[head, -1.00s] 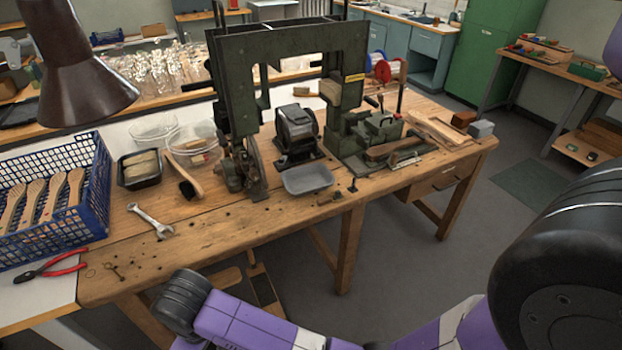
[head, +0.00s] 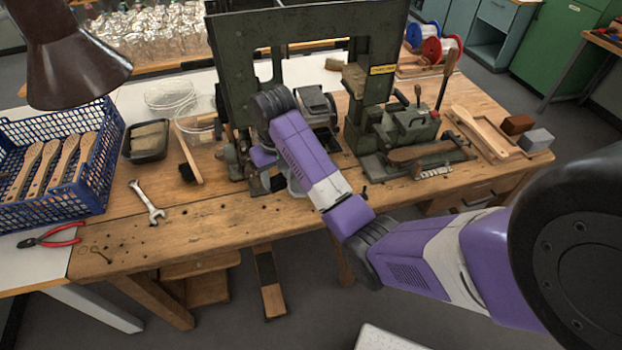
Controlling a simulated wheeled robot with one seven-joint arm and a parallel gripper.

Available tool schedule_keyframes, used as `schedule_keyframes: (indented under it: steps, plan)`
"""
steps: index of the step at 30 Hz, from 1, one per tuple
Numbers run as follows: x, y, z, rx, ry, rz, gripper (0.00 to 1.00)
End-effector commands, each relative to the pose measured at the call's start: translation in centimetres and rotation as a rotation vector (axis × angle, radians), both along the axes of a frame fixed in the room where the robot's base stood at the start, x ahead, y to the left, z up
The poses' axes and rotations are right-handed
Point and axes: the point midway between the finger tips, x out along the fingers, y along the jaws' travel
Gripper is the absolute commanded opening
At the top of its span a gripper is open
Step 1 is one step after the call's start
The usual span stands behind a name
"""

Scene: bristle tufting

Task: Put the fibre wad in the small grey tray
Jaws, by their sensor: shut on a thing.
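The small grey tray (head: 296,189) sits on the workbench in front of the bench grinder. My forearm hides most of it. My gripper (head: 277,184) is low at the tray's left side, pointing down, and only a small dark part of it shows below the purple wrist. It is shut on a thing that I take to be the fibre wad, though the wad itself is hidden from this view. I cannot tell whether the held thing touches the tray.
The green press frame (head: 230,70) stands close behind my wrist. A wooden-handled brush (head: 188,155), a black tray of pale bundles (head: 133,153), a wrench (head: 147,203) and a blue crate (head: 52,208) lie left. A vise fixture (head: 400,130) stands right. The bench front is mostly clear.

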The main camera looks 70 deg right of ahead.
Motion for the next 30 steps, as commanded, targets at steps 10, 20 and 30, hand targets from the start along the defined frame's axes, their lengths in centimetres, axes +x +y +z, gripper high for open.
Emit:
schedule_keyframes:
  steps: [10,20,30]
  plan:
    - [-4.1,-12.3,8.0,0.0,-0.001,-0.308,0.06]
    - [-5.0,-13.9,6.1,0.0,0.003,-0.354,0.06]
    - [-5.0,-13.8,0.5,0.001,0.004,-0.354,0.06]
